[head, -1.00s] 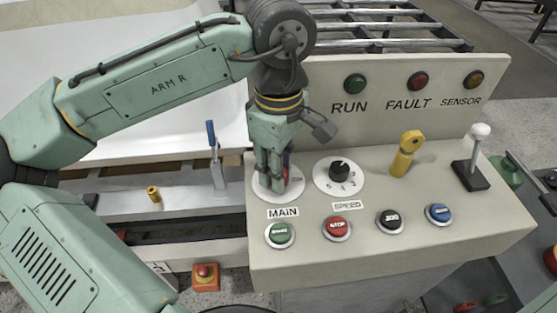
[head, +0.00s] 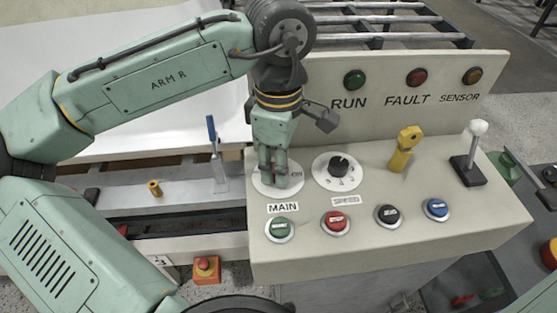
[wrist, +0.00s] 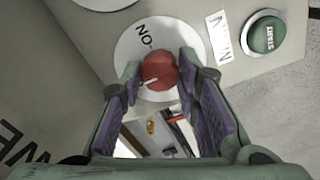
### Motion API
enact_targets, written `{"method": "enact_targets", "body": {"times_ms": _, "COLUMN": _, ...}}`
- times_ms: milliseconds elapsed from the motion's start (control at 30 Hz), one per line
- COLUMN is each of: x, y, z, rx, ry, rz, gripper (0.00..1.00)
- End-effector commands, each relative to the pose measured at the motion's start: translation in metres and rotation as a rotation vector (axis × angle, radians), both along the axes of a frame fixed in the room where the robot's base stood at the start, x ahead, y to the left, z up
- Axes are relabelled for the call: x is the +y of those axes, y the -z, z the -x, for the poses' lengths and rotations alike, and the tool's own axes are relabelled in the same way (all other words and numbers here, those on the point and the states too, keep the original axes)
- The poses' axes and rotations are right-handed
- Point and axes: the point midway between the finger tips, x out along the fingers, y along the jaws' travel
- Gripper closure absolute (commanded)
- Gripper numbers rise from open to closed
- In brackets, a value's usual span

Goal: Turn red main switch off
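The red main switch (wrist: 158,70) is a round knob on a white dial (wrist: 131,50) with ON printed beside it. In the wrist view, a white mark on the knob points left, away from the word ON. My gripper (wrist: 160,66) has one fingertip on each side of the knob, and both seem to touch it. In the head view, my gripper (head: 273,184) points down onto the white dial (head: 259,184) above the MAIN label (head: 283,207). The fingers hide the knob there, and the far side of the dial is hidden in the wrist view.
The speed dial (head: 338,165) sits just right of my gripper. Green (head: 279,229), red (head: 335,222), black (head: 389,215) and blue (head: 437,208) buttons line the panel front. A yellow key handle (head: 404,150) and a white-topped lever (head: 470,152) stand further right.

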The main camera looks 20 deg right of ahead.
Motion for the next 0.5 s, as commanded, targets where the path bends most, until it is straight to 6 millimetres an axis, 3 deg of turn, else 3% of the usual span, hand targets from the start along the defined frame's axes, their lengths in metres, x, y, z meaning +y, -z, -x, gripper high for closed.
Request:
{"method": "enact_targets", "body": {"times_ms": 267, "x": 0.0000, "y": 0.0000, "z": 0.0000, "rx": 0.000, "ry": 0.001, "rz": 0.000, "gripper": 0.52}}
{"method": "enact_targets", "body": {"times_ms": 500, "x": 0.0000, "y": 0.0000, "z": 0.0000, "rx": 0.000, "ry": 0.001, "rz": 0.000, "gripper": 0.51}}
